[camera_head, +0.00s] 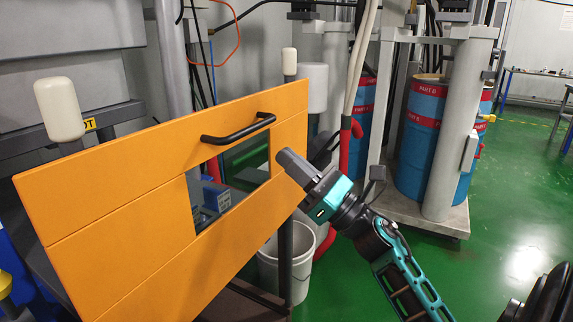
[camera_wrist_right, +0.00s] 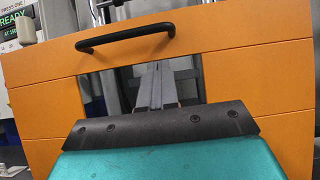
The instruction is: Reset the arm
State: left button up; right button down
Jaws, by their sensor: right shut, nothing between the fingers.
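My right gripper (camera_head: 284,158) is teal and dark grey. It is shut and empty, with its tip in front of the right part of the orange panel (camera_head: 110,215), near the window (camera_head: 230,180). I cannot tell whether it touches the panel. In the right wrist view the narrow fingers (camera_wrist_right: 156,88) lie together over the panel's window, below the black handle (camera_wrist_right: 124,38). The handle also shows in the head view (camera_head: 238,130), above and left of the gripper and apart from it. My left gripper is not in view.
White-capped posts (camera_head: 60,108) stand behind the orange panel. A white bucket (camera_head: 285,262) is on the floor below it. Blue and red drums (camera_head: 422,140) stand behind a grey column (camera_head: 458,125) on a platform. Green floor (camera_head: 515,215) is open at the right.

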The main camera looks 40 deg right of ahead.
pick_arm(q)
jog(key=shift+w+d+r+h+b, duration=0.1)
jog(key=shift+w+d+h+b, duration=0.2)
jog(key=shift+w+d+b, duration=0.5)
pick_arm(e)
jog(key=v, duration=0.9)
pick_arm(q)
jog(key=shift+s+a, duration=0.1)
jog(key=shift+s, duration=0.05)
pick_arm(e)
jog(key=shift+w, duration=0.1)
